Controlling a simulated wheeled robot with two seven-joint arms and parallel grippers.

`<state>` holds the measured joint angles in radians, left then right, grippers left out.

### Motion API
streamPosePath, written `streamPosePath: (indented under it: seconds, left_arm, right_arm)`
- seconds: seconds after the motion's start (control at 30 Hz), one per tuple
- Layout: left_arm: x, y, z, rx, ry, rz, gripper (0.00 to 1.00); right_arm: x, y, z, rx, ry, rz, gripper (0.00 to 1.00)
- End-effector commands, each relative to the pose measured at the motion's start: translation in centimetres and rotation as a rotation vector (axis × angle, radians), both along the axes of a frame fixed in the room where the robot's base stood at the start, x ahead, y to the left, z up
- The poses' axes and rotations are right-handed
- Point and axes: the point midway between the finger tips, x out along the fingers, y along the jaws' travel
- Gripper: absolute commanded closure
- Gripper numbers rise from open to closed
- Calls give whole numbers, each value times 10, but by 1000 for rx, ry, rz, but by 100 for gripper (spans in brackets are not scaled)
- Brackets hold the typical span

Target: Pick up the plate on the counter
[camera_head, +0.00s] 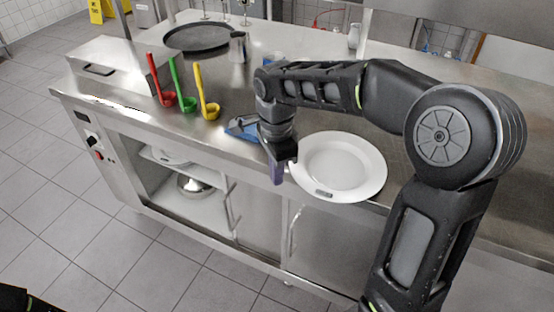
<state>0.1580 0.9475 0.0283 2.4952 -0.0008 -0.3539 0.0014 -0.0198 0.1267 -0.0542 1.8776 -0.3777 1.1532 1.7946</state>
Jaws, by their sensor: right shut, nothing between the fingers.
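A round white plate (345,168) lies on the steel counter (222,132) near its front edge. My right gripper (278,176) points down at the plate's left rim, by the counter's front edge. It is shut and holds nothing. In this view it overlaps the rim area, and I cannot tell whether it touches the plate. A small dark label or mark shows on the plate's near rim. At the lower left corner a dark bit of my left arm shows, but its gripper is out of view.
Red (167,98), green (186,103) and yellow ladles (208,107) stand left of the gripper. A blue object (242,128) lies just beside it. A dark round pan (197,37), a metal jug (238,47) and a steel box (108,66) are farther back.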

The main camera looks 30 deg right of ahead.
Motion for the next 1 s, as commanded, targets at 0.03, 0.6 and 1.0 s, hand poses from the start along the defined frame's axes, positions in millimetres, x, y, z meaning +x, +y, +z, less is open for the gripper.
streamPosePath:
  seconds: [0.03,0.6,1.0]
  left_arm:
    - [0,0,2,0,0,0,67]
    - [-2,1,16,5,7,2,67]
    - [-2,1,13,4,7,2,67]
  right_arm:
    - [-1,0,-11,1,5,0,100]
    - [-4,-40,-37,2,-1,0,100]
    - [-5,-54,-38,0,-1,-3,100]
